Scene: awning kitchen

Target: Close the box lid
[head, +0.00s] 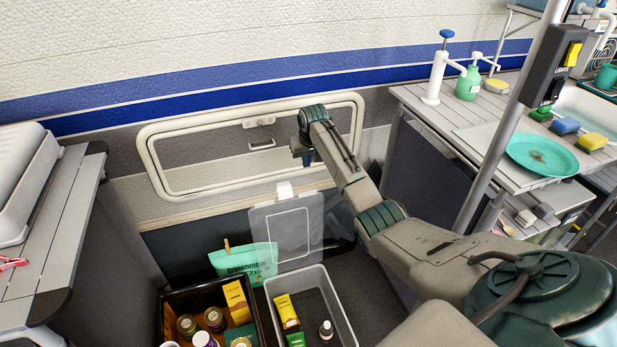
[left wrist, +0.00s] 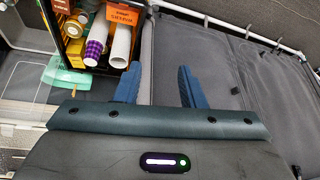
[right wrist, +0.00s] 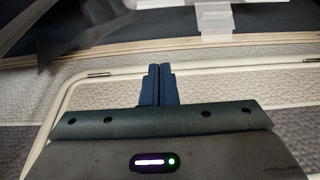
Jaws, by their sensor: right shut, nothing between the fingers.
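The box (head: 342,318) is a pale translucent bin on the floor. Its clear lid (head: 268,230) stands open and roughly upright at the bin's back edge, with a white latch (head: 284,190) at its top. My right gripper (head: 303,155) is above and behind the lid, in front of the wall hatch, apart from the lid. In the right wrist view its fingers (right wrist: 158,85) are together and empty; the white latch (right wrist: 216,24) shows beyond them. My left gripper (left wrist: 160,85) is open and empty, seen only in the left wrist view.
A black crate (head: 168,300) of jars and packets stands left of the box, with a green pouch (head: 245,262) behind it. A framed wall hatch (head: 150,160) is behind my right gripper. A counter (head: 420,100) with a green plate (head: 542,155) is at right, a slatted table (head: 60,220) at left.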

